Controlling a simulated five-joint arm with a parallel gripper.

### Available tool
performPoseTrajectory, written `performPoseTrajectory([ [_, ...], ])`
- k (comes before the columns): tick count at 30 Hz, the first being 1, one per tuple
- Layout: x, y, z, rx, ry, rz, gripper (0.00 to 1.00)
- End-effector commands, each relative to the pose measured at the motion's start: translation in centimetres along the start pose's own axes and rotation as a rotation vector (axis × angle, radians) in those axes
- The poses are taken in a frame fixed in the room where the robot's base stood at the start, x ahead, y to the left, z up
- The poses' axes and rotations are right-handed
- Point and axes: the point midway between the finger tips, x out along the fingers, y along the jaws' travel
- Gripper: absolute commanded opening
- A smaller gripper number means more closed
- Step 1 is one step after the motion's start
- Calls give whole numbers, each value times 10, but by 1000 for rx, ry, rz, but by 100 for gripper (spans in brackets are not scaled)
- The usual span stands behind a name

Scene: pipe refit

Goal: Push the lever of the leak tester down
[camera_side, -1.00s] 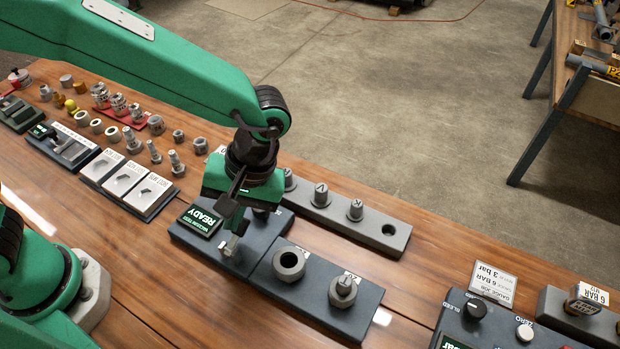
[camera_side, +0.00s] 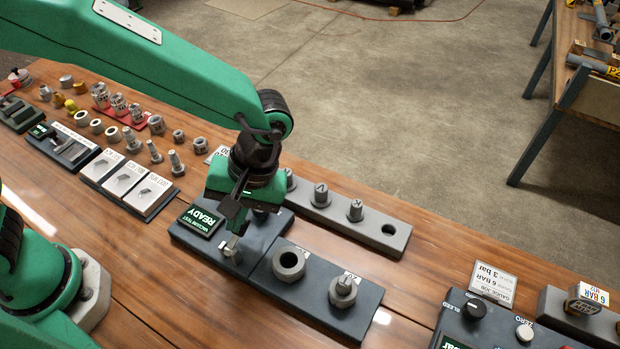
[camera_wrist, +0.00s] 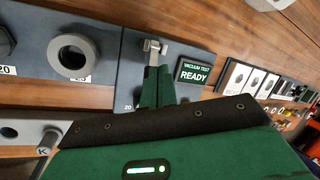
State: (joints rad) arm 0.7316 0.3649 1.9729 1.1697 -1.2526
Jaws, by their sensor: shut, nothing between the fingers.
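The leak tester (camera_side: 188,240) is a dark block on the wooden bench with a small screen (camera_side: 199,221) reading "VACUUM TEST READY". The screen also shows in the wrist view (camera_wrist: 195,72). Its metal lever (camera_side: 230,246) stands at the block's front part, and its silver end shows in the wrist view (camera_wrist: 153,46). My gripper (camera_side: 231,222) is shut and empty, pointing down right over the lever. In the wrist view my closed green fingers (camera_wrist: 157,82) sit just below the lever's end; whether they touch it I cannot tell.
Behind is a grey rail (camera_side: 320,207) with several lettered plugs. Fittings and labelled trays (camera_side: 125,182) lie to the left. Bare wood lies in front.

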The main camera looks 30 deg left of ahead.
Motion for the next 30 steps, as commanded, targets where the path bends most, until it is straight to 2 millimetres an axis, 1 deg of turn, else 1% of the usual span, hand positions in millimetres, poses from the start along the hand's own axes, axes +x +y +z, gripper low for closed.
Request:
performPoseTrajectory([
  [30,6,4,-4,0,-3,1,0],
])
